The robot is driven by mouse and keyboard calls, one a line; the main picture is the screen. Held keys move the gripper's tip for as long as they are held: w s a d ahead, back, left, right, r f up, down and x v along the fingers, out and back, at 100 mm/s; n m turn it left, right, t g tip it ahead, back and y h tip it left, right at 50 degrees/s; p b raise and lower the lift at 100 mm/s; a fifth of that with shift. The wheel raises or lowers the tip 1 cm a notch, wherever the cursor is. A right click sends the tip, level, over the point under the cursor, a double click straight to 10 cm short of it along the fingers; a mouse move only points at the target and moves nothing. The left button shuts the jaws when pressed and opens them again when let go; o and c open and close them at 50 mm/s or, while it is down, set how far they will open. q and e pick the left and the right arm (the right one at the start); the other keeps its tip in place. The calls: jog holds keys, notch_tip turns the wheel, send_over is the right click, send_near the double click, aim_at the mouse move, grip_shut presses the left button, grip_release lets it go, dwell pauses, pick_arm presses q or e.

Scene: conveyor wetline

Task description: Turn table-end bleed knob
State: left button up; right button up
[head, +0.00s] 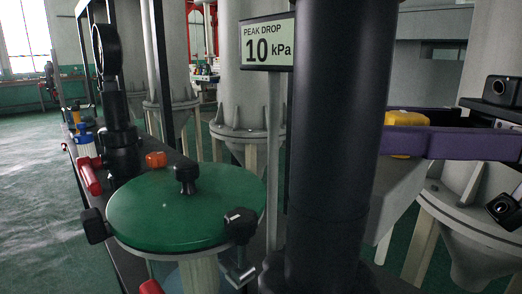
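No label marks a bleed knob, so I cannot tell which knob is the table-end one. Black clamp knobs sit at the lid's rim, one at the left (95,226) and one at the right (240,224). A small orange knob (156,160) is just behind the lid. A red lever-like handle (90,179) lies to its left.
A thick black column (335,140) blocks the middle right. A sign (268,45) reads "PEAK DROP 10 kPa". A black dial gauge (106,50) stands at the left. Green floor (30,200) is clear at far left.

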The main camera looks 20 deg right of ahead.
jog(key=shift+x, duration=1.1)
grip_shut()
